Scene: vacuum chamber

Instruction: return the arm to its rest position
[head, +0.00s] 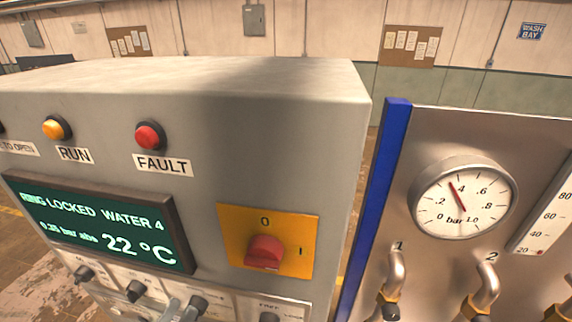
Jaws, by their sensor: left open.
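My left gripper (181,311) shows only at the bottom edge of the head view, as grey fingertips in front of the lower switch row of the control cabinet (230,130). The fingertips are apart and I see nothing held between them. The rest of the left arm is out of frame. My right gripper is not in view.
The cabinet carries an orange RUN lamp (56,128), a red FAULT lamp (150,136), a lit display (95,222) and a red rotary switch (265,252) on a yellow plate. At right, a metal panel (540,150) holds a pressure gauge (464,198) and bent pipes (396,270).

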